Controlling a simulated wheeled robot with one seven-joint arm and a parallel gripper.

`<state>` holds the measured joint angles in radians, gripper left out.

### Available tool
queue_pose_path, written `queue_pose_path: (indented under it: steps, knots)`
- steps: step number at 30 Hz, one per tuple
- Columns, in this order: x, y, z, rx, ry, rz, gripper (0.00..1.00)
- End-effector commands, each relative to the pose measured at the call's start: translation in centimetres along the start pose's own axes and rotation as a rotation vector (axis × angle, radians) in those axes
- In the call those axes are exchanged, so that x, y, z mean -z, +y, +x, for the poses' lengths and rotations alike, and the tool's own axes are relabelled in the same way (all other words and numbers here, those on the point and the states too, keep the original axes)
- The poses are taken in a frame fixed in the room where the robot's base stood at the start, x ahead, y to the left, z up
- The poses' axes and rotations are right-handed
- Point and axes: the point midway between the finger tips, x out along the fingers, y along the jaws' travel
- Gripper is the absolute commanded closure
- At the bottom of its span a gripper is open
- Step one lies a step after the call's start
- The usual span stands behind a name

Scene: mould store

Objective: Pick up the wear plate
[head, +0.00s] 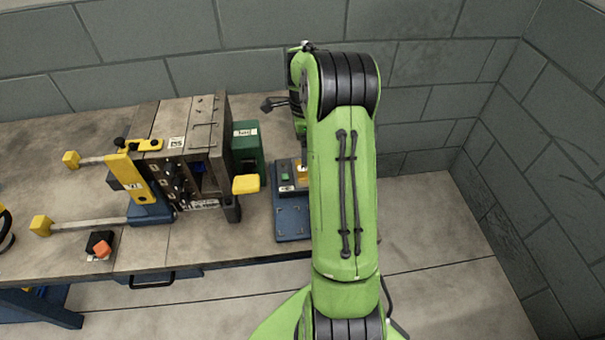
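I cannot pick out the wear plate with certainty. A small yellow-orange piece shows on the blue fixture (292,217), partly behind my green arm, but I cannot tell what it is. My arm reaches up over the right end of the bench and bends down at its far end. A dark part of my gripper (275,103) juts out left of the arm, above the bench. The rest of the gripper is hidden behind the arm, so its fingers and anything between them do not show.
A large steel mould (178,125) stands on the bench (45,150), with yellow-ended rods (70,226) at its left. A green box (246,145) stands behind its right side. A black-and-orange button box (99,245) sits near the front edge. Block walls close the back and right.

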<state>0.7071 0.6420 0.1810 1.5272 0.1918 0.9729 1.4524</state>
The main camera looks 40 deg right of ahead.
Motion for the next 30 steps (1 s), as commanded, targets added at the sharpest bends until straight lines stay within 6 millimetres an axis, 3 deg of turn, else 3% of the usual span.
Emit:
queue_pose_path:
  steps: [1, 3, 8, 15, 22, 30]
  knots:
    - [0.0, 0.1, 1.6, -0.003, -0.001, -0.001, 0.0]
    - [0.0, 0.0, 2.8, -0.002, 0.0, -0.001, 0.0]
    - [0.0, 0.1, 4.0, 0.0, 0.0, -0.002, 0.0]
    - [-0.1, 0.2, 8.4, -0.002, 0.0, -0.002, 0.0]
    - [-0.1, 0.2, 8.7, 0.002, 0.0, -0.002, 0.0]
    - [-0.1, 0.2, 8.6, 0.001, 0.0, -0.002, 0.4]
